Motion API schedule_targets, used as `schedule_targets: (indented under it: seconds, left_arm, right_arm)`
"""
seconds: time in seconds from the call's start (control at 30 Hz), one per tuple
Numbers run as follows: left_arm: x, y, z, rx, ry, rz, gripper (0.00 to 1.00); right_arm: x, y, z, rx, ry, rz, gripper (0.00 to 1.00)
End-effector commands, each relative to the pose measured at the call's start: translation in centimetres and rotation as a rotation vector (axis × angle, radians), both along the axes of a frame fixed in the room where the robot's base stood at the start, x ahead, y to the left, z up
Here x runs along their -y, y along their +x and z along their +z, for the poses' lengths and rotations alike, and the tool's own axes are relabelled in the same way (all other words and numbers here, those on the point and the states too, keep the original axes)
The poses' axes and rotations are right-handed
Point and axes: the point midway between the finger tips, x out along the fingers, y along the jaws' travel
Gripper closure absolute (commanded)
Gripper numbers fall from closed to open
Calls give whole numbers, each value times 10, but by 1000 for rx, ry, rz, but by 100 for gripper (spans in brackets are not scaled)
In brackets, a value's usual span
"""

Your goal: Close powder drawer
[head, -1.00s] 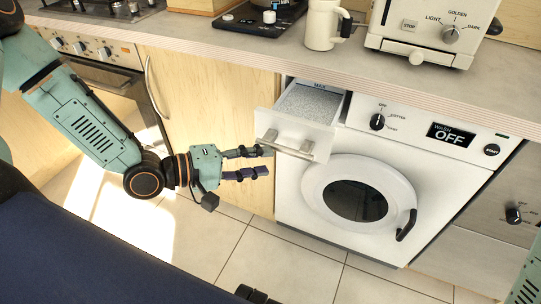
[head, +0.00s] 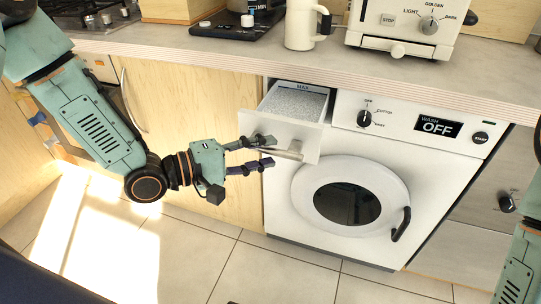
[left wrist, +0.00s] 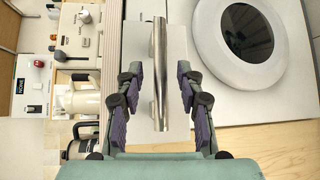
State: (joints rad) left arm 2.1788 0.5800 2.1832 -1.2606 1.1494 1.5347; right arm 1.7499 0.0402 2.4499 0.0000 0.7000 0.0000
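The powder drawer (head: 283,133) of the white washing machine (head: 435,165) is pulled out, with grey-white powder (head: 296,102) inside. Its metal bar handle (head: 290,150) is on the front and also shows in the left wrist view (left wrist: 159,70). My left gripper (head: 272,152) is open at the left part of the handle. In the left wrist view, the fingers (left wrist: 157,85) stand apart on either side of the bar, with gaps visible on both sides. My right gripper is out of view; only part of my right arm shows at the right edge.
The countertop (head: 200,45) overhangs just above the drawer and carries a white mug (head: 300,25) and a toaster (head: 405,25). The washer's round door (head: 350,195) is closed below. A wooden cabinet (head: 190,110) stands left; the tiled floor is clear.

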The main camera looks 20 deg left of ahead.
Motion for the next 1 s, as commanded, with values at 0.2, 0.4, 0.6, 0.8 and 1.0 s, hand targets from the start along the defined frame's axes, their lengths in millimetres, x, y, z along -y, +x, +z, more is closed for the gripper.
schedule_targets:
  seconds: [0.2, 0.4, 0.6, 0.8, 1.0]
  left_arm:
    - [11, 11, -4, -1, 2, -1, 63]
    - [15, 15, -4, -1, 0, 0, 63]
    - [15, 15, -3, -1, 0, 1, 63]
    - [15, 15, -3, -1, 0, 1, 72]
    - [15, 15, -3, -1, 0, 1, 89]
  right_arm:
    - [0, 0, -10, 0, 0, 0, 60]
    - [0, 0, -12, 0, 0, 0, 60]
    - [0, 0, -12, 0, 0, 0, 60]
    - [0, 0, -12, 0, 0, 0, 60]
    - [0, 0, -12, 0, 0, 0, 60]
